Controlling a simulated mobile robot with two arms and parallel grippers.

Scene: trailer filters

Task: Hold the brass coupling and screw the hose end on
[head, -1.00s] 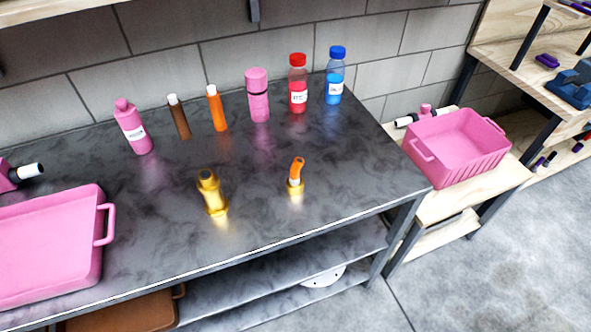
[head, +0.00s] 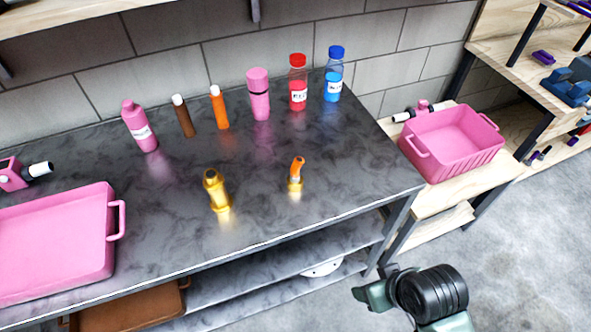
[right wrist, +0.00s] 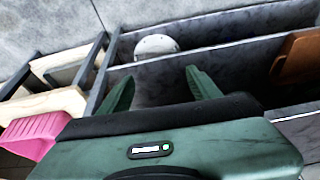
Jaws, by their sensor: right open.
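The brass coupling (head: 216,190) stands upright on the dark metal table, left of the hose end. The hose end (head: 296,172) is a short orange piece with a brass-coloured base, standing on the table to the right of the coupling. The two are apart. My right gripper (right wrist: 160,85) is open and empty in the right wrist view, in front of the table's lower shelves. In the head view part of my right arm (head: 430,293) shows at the bottom right, below and away from both parts. My left gripper is in no view.
A pink tray (head: 112,255) lies at the table's left. Several bottles and tubes, such as a red bottle (head: 298,85), stand along the back. A pink bin (head: 408,147) sits on a wooden stand at the right. The table's front right is clear.

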